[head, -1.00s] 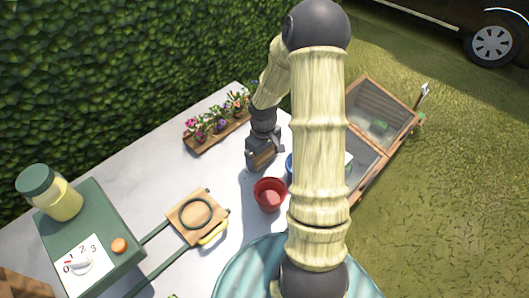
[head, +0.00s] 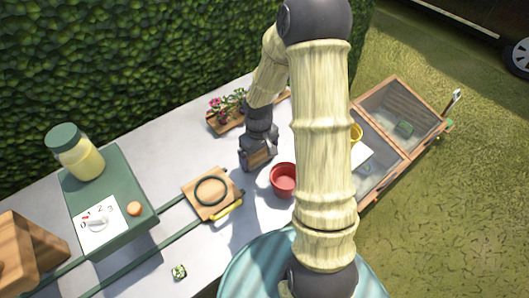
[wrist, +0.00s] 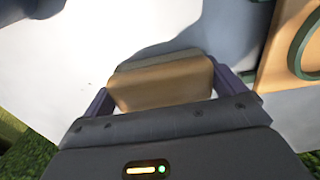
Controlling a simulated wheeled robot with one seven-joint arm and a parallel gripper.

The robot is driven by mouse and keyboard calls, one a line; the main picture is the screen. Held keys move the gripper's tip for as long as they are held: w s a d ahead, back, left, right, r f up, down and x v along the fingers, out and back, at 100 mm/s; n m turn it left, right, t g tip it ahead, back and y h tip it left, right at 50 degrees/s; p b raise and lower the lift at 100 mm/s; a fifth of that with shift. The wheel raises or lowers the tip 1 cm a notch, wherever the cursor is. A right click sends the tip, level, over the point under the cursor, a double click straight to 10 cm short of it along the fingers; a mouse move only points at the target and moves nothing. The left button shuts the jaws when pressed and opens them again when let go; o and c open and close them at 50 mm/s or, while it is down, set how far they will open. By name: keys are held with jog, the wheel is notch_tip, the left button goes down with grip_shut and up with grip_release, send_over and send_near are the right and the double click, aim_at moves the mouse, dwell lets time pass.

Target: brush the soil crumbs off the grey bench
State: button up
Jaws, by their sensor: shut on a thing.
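My gripper (head: 258,160) is over the grey bench (head: 215,255), between the wooden board and the flower planter. In the wrist view its fingers are shut on a tan wooden block with a grey-green layer along its far edge, which looks like a brush (wrist: 160,85). In the head view my gripper mostly hides the brush, and I cannot tell whether it touches the bench.
The wooden board with a green ring (head: 192,190) lies left of my gripper; a red pot (head: 284,180) stands to its right. The flower planter (head: 222,122) is behind. A green box with a dial (head: 130,225) and jar (head: 75,152) stand left. A wooden cold frame (head: 425,98) is right.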

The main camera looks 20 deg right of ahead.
jog(key=shift+s+a+f, duration=0.15)
jog(key=shift+a+f, duration=0.15)
jog(key=shift+a, duration=0.15)
jog(key=shift+s+a+r, duration=0.1)
jog(key=shift+a+r, duration=0.05)
jog(key=shift+a, duration=0.2)
jog(key=r+p, duration=0.2)
jog(key=r, duration=0.1)
jog(key=shift+d+r+p, duration=0.2)
jog(key=shift+r+p, duration=0.05)
jog(key=shift+p, duration=0.1)
notch_tip(320, 180, up, 4)
jog(key=p, duration=0.4)
jog(key=shift+a+r, duration=0.1)
jog(key=shift+r, duration=0.15)
